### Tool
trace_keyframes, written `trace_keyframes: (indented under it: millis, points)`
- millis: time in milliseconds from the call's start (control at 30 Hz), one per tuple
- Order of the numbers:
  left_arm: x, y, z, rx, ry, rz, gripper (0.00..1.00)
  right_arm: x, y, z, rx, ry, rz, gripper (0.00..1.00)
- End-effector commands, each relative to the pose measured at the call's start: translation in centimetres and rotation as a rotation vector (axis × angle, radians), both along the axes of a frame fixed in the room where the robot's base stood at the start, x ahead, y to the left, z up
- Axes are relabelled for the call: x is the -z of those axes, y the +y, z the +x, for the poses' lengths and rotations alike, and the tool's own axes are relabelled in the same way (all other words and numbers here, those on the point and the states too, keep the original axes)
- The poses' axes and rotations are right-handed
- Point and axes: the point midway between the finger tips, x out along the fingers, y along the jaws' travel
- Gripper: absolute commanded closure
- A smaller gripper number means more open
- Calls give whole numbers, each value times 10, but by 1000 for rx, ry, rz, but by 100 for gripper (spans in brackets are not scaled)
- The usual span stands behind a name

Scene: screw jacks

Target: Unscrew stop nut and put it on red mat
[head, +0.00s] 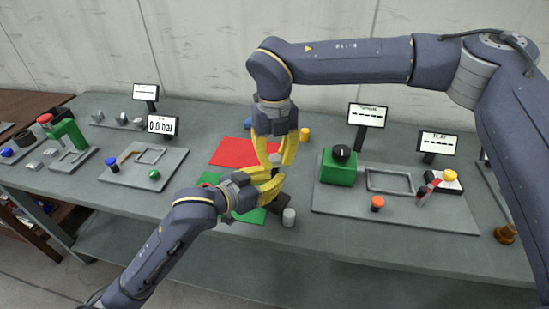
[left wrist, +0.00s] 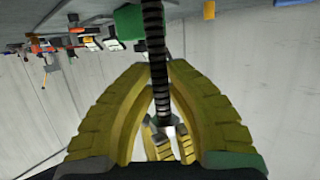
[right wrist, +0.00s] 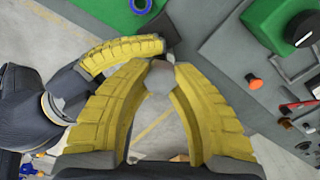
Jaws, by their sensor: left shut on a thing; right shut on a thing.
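The dark threaded spindle (left wrist: 155,60) stands between the fingers of my left gripper (left wrist: 160,72) in the left wrist view. In the head view my left gripper (head: 277,184) reaches in from the left and is shut on the spindle. A grey stop nut (left wrist: 169,124) sits on the spindle's end. My right gripper (head: 273,160) comes down from above and is shut on the nut, which also shows between its fingertips in the right wrist view (right wrist: 160,78). The red mat (head: 232,152) lies flat behind the grippers. The threads at the nut are partly hidden.
A green mat (head: 250,215) lies under my left gripper. A fixture board (head: 400,215) with a green block (head: 338,170) is to the right.

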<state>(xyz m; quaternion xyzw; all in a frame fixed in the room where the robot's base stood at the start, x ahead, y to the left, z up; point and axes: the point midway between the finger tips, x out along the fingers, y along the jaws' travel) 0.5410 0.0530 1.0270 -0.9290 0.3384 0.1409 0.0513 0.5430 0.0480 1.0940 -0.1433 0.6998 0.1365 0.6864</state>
Motion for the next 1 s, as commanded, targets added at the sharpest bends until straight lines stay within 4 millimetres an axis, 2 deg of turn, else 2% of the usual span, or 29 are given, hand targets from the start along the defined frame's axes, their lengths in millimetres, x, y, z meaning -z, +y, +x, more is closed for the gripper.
trace_keyframes:
  millis: [1000]
  points:
    - [-2,0,0,1,-5,-2,100,-1,-1,7,-1646,8,14,100]
